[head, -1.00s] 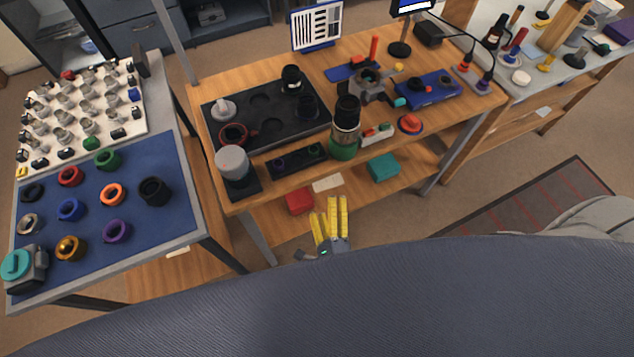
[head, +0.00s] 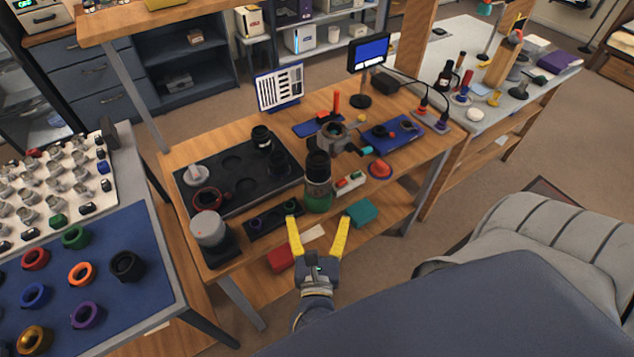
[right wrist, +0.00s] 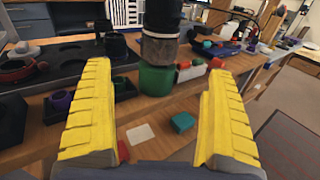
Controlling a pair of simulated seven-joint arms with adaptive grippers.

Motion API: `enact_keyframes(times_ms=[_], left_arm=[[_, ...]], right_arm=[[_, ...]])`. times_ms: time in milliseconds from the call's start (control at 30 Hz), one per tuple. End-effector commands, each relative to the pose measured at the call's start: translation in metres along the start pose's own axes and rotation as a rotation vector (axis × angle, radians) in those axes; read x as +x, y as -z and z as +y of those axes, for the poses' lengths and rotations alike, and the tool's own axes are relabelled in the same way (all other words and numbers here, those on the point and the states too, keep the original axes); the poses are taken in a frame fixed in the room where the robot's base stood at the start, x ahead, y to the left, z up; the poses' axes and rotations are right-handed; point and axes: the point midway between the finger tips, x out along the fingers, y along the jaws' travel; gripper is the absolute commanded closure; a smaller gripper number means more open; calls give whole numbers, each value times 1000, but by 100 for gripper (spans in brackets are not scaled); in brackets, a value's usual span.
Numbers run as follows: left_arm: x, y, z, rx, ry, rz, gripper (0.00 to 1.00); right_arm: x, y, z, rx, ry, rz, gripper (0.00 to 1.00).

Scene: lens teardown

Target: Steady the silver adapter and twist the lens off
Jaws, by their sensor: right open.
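The lens (head: 318,163) is black and stands upright on top of the silver adapter (head: 318,178). The adapter sits above a green base (head: 319,201) at the front edge of the wooden bench. In the right wrist view the black lens (right wrist: 162,14), silver adapter (right wrist: 159,48) and green base (right wrist: 157,80) stand straight ahead, and the lens top is cut off. My right gripper (head: 318,223) has yellow fingers spread wide and empty. It is in front of the bench, apart from the stack and roughly lined up with it. My left gripper is not in view.
A black tray (head: 222,195) with round parts lies left of the stack. A grey-topped cylinder (head: 208,230) stands at the bench's front left. The lower shelf holds a teal box (head: 361,212).

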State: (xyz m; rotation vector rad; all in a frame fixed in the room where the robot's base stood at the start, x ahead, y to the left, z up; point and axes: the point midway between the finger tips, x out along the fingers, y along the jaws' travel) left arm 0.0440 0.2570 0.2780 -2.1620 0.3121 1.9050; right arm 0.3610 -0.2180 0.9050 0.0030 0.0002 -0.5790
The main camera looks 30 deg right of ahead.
Motion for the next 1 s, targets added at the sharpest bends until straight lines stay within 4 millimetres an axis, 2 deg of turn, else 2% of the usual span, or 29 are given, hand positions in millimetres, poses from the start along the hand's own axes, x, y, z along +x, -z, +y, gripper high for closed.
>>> enact_keyframes(times_ms=[300, 600, 800, 1000], left_arm=[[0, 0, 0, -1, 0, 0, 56], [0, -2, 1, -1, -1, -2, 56], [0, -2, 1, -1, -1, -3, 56], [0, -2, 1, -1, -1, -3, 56]], right_arm=[[55, -1, 0, -3, 0, -5, 10], [100, -1, 0, -3, 0, -3, 10], [120, -1, 0, -3, -1, -3, 10], [130, 0, 0, -4, -1, -2, 10]])
